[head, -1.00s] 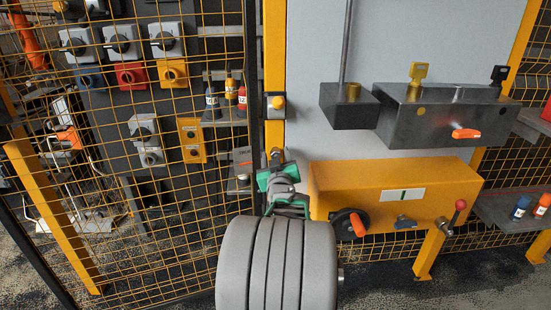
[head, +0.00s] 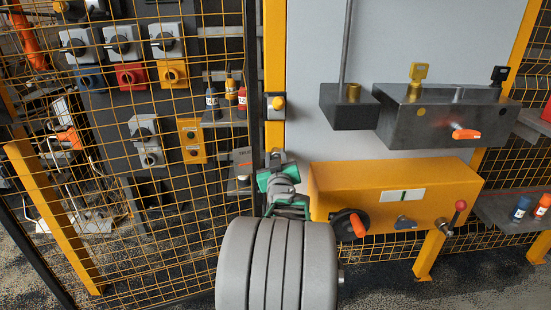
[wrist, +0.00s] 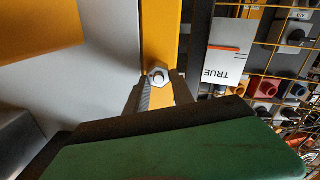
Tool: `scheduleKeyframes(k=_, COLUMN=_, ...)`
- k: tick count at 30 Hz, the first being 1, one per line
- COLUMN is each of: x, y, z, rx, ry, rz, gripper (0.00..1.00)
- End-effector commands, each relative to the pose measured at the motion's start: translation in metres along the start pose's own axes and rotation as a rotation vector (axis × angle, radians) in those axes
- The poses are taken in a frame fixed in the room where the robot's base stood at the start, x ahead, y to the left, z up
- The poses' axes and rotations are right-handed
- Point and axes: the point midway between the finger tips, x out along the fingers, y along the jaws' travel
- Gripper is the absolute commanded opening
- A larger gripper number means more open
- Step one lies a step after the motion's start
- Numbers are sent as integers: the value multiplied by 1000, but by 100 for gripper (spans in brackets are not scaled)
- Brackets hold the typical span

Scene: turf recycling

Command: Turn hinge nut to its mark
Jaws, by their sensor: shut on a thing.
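The hinge nut (wrist: 158,77) is a bright metal hex nut on the yellow post (wrist: 165,30), seen in the wrist view. My gripper (wrist: 161,94) reaches it with dark fingers on either side and is shut on it. In the head view my gripper (head: 275,160), with green parts, is against the post, and the fingers hide the nut. A pale card (wrist: 226,55) reading "TRUE", with an orange line, is right of the nut in the wrist view. The card also shows in the head view (head: 242,158), left of the post. I cannot tell how the nut is aligned with the line.
A yellow box (head: 390,190) with a black-and-orange knob (head: 350,225) stands close right of my gripper. Above it is a dark block (head: 430,122) with an orange handle. Yellow wire mesh (head: 120,200) fills the left, with switches and bottles behind it.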

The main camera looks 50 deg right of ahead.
Motion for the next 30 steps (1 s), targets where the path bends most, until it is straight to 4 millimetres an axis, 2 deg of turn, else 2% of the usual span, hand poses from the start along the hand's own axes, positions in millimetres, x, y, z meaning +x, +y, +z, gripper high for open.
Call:
scheduleKeyframes(k=11, x=0, y=1, z=2, rx=153, ry=0, rz=2, gripper=0)
scheduleKeyframes(k=30, x=0, y=6, z=4, rx=740, ry=-1, rz=3, gripper=0)
